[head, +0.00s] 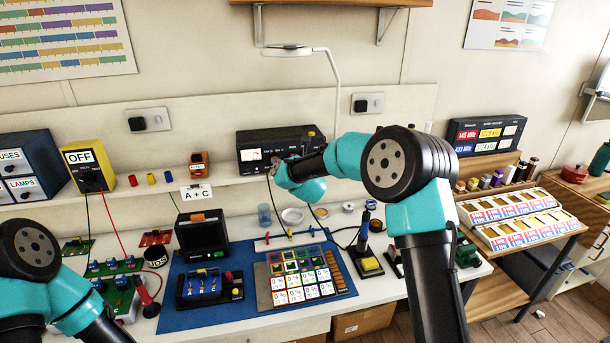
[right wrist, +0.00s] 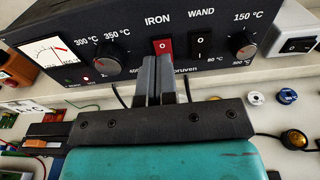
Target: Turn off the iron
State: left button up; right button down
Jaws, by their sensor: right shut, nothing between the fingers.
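The black soldering station (head: 254,151) stands on the shelf at the back, partly hidden by my right arm. In the right wrist view its front panel (right wrist: 120,52) shows a red rocker switch (right wrist: 164,45) under the label IRON, with a white mark on it. A black switch (right wrist: 201,44) sits under WAND. My right gripper (right wrist: 158,60) is shut and empty, its fingertips just below the red switch; I cannot tell whether they touch it. A small red light (right wrist: 85,78) glows on the panel. My left gripper is out of view; only the arm shows.
A temperature knob (right wrist: 108,58) is left of the switches and another (right wrist: 242,44) right. A yellow box marked OFF (head: 86,168) stands left on the shelf. An iron stand with yellow sponge (head: 370,264) and a blue mat (head: 208,319) are on the bench.

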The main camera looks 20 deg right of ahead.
jog(key=s, duration=1.1)
jog(key=shift+s+r, duration=0.2)
jog(key=shift+r, duration=0.2)
jog(key=shift+f, duration=0.1)
